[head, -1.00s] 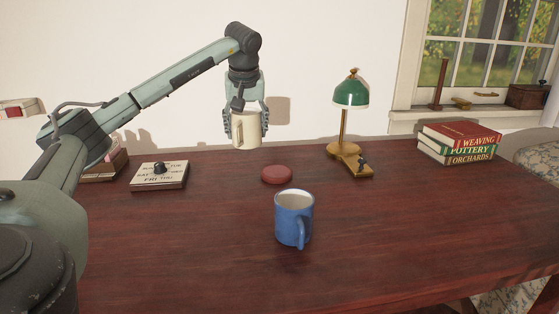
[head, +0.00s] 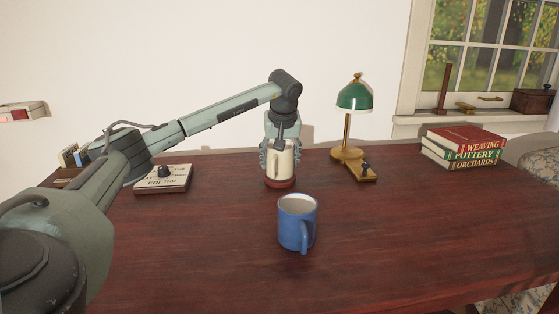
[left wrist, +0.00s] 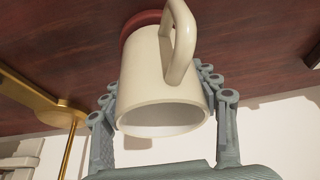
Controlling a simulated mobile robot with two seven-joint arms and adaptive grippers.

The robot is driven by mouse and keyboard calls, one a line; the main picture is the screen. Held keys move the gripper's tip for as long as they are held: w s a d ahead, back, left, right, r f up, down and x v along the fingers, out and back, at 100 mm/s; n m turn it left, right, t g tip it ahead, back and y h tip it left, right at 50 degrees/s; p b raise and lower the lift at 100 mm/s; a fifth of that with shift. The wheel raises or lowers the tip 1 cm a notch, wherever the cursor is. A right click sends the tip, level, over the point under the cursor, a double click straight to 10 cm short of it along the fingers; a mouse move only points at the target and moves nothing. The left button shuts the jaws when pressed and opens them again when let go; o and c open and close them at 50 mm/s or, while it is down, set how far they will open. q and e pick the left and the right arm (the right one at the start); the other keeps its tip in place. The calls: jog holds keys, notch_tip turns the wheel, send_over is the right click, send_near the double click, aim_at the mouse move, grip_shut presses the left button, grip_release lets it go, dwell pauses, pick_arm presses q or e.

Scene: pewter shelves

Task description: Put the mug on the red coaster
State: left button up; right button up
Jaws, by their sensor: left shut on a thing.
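A cream mug (head: 279,164) is held upright between the fingers of my left gripper (head: 279,157), which is shut on it. The mug is at the red coaster (head: 280,183), over it or on it; I cannot tell whether they touch. In the left wrist view the mug (left wrist: 160,85) shows its handle and open rim, with the left gripper's fingers (left wrist: 165,118) on either side. A piece of the red coaster (left wrist: 138,20) shows behind the mug's base. A blue mug (head: 297,223) stands on the table in front of the coaster. My right gripper is not in view.
A green-shaded brass lamp (head: 353,95) stands right of the coaster. Stacked books (head: 461,148) lie at the back right. The dark red table (head: 400,235) is clear at the front right.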

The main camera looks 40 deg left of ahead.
pick_arm(q)
jog(key=shift+f, duration=0.1)
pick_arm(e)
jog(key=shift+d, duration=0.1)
pick_arm(q)
jog(key=o, duration=1.4)
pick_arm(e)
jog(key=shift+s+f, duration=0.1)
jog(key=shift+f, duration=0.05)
pick_arm(q)
jog(key=shift+d+r, duration=0.1)
jog(key=shift+r, duration=0.2)
jog(key=v, duration=1)
jog(key=shift+s+r+p, duration=0.1)
jog(key=shift+r+p, duration=0.25)
jog(key=shift+s+d+r, duration=0.15)
jog(key=shift+d+r, duration=0.05)
jog(key=shift+r, duration=0.2)
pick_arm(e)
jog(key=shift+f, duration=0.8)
